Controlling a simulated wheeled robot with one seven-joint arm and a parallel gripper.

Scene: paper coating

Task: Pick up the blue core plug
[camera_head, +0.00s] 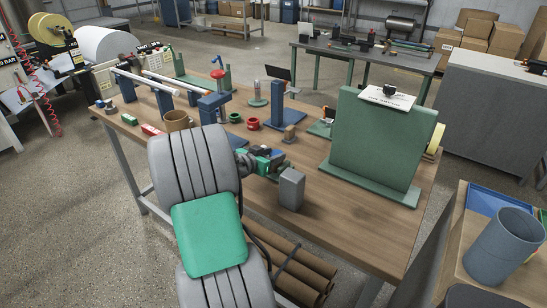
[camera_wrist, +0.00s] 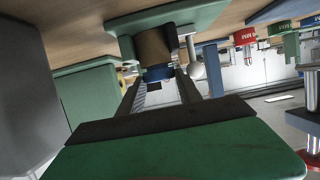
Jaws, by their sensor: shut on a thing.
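The blue core plug (camera_wrist: 158,73) shows in the wrist view between my two fingers, against the end of a brown cylindrical core (camera_wrist: 153,47). The core is joined to a green plate (camera_wrist: 205,17); the view looks upside down. My gripper (camera_wrist: 161,80) is shut on the plug, with one finger on each side. In the head view my gripper (camera_head: 284,168) is low over the wooden table, just behind a grey block (camera_head: 291,190). I cannot make out the plug in the head view. Whether it is clear of the core cannot be told.
A tall green panel (camera_head: 378,145) stands to the right of my gripper. A red ring (camera_head: 252,124) and a green ring (camera_head: 235,117) lie farther back, near a blue stand (camera_head: 277,103). A white knob (camera_wrist: 197,72) is close beside my finger. Bare tabletop (camera_head: 325,220) lies at front right.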

